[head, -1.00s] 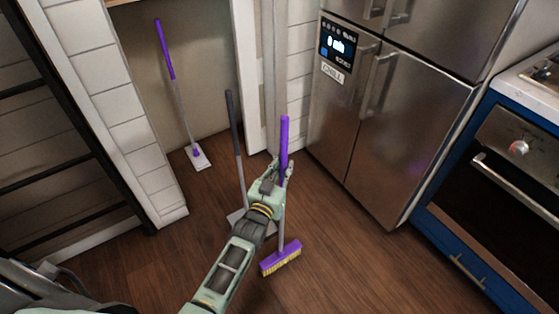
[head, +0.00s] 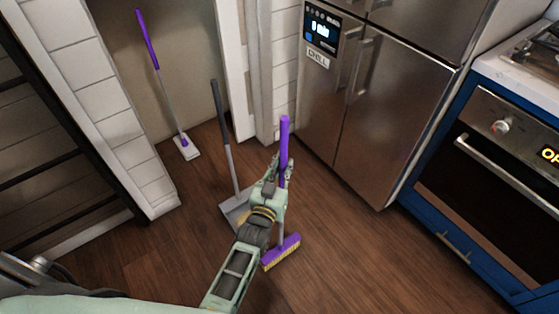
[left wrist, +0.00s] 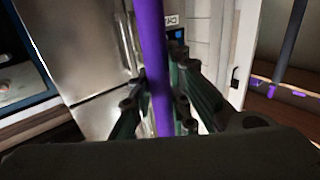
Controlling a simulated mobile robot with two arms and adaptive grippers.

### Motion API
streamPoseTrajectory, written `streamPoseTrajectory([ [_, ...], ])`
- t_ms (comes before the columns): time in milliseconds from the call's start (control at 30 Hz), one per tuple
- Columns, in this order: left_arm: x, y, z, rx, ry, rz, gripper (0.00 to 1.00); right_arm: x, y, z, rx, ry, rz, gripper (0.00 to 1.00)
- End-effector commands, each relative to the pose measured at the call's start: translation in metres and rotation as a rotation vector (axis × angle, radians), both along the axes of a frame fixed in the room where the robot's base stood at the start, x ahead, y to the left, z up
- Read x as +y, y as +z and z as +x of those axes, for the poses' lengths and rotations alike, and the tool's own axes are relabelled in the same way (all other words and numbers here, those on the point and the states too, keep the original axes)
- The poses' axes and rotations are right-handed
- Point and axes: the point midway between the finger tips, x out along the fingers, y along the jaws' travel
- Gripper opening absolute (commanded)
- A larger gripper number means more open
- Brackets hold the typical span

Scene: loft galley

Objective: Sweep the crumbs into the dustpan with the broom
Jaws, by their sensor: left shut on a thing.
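The broom has a purple handle (head: 284,138) and a purple head with yellow bristles (head: 281,253) low over the wood floor. My left gripper (head: 279,181) is shut around the broom's handle. The left wrist view shows the purple handle (left wrist: 157,60) upright between its green fingers (left wrist: 160,112). The grey dustpan (head: 233,207), with a long dark-topped handle (head: 221,120), stands just left of the gripper, partly hidden by my arm. I cannot make out crumbs clearly. My right gripper is not in view.
A purple-handled mop (head: 168,102) leans in the alcove, its white head (head: 187,147) on the floor. A steel fridge (head: 385,130) and a blue oven unit (head: 465,215) stand right. A dark-framed shelf (head: 60,130) stands left. The floor (head: 350,245) right of the broom is clear.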

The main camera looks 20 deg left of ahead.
Motion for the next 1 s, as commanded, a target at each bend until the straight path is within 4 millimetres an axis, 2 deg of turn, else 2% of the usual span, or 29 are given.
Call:
streamPoseTrajectory([
  [700,-0.042,0.000,-0.031,0.002,-0.005,-0.005,0.00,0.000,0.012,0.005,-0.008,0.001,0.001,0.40],
  [1000,-0.037,-0.002,-0.027,0.002,-0.006,-0.005,0.00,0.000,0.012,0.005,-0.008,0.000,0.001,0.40],
])
